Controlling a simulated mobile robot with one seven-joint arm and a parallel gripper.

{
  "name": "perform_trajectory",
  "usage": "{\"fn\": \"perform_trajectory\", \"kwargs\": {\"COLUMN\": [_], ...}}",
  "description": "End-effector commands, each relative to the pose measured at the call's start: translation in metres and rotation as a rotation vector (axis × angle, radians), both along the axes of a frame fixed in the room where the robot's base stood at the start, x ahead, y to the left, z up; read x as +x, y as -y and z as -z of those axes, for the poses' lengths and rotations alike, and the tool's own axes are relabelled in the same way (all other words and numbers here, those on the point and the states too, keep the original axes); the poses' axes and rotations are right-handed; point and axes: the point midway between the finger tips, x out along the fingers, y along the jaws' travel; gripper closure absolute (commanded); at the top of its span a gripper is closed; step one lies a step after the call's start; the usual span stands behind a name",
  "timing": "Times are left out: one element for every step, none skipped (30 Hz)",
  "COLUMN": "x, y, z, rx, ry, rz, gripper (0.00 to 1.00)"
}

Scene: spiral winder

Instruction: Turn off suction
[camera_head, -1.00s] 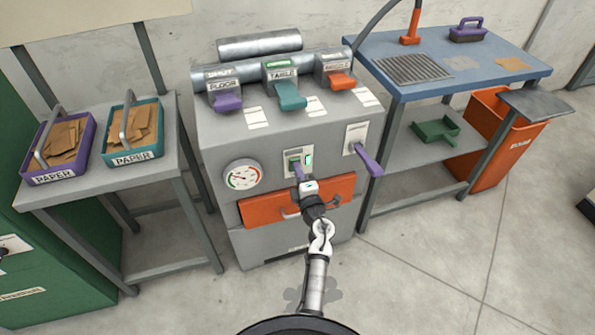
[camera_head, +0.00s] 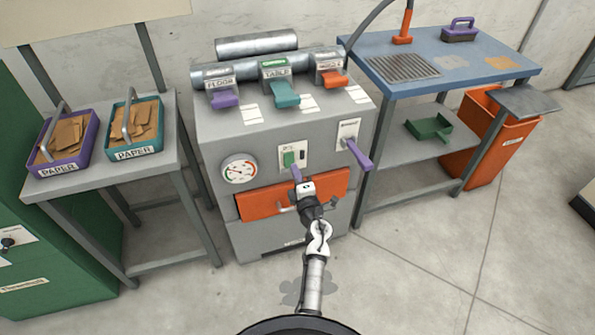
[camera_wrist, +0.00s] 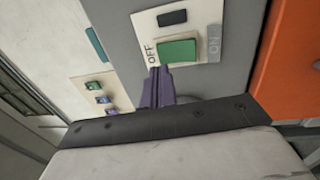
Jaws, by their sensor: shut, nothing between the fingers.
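The suction unit (camera_head: 215,150) is a grey cabinet in the middle of the head view. On its front is a pale switch plate with a green rocker switch (camera_head: 289,159), and beside it a small dark indicator window (camera_head: 303,155). In the wrist view the green rocker (camera_wrist: 177,51) sits between the OFF and ON labels, with the dark indicator (camera_wrist: 173,17) above. My gripper (camera_head: 296,174) is shut and empty. Its purple fingertips (camera_wrist: 159,73) are at the rocker's OFF-side lower corner; I cannot tell whether they touch it.
An orange drawer (camera_head: 325,191) is just below the switch, a round gauge (camera_head: 240,169) to its left, and a purple lever (camera_head: 358,153) to its right. Three coloured gate handles, one of them teal (camera_head: 286,97), stick out above. Tables stand on both sides.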

Motion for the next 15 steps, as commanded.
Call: {"fn": "perform_trajectory", "kwargs": {"x": [-0.011,-0.019,-0.028,-0.035,-0.041,-0.049,-0.055,-0.060,-0.067,-0.071,-0.076,-0.081,-0.084,-0.086,-0.089], "y": [0.003,0.007,0.010,0.012,0.014,0.016,0.018,0.020,0.022,0.024,0.025,0.027,0.027,0.028,0.029], "z": [-0.001,-0.002,-0.004,-0.004,-0.005,-0.006,-0.006,-0.007,-0.008,-0.008,-0.009,-0.009,-0.010,-0.011,-0.011], "rx": [0.001,0.000,-0.001,0.000,0.001,0.000,0.000,-0.001,-0.001,-0.001,-0.001,0.000,0.000,0.000,0.000], "ry": [-0.002,-0.002,-0.002,-0.002,-0.002,-0.002,-0.002,-0.002,-0.002,-0.002,-0.001,-0.001,-0.001,-0.001,-0.001], "rz": [0.002,0.004,0.004,0.003,0.003,0.003,0.003,0.002,0.002,0.002,0.002,0.001,0.001,0.001,0.001], "gripper": [1.00,1.00,1.00,1.00,1.00,1.00,1.00,1.00,1.00,1.00,1.00,1.00,1.00,1.00,1.00]}}
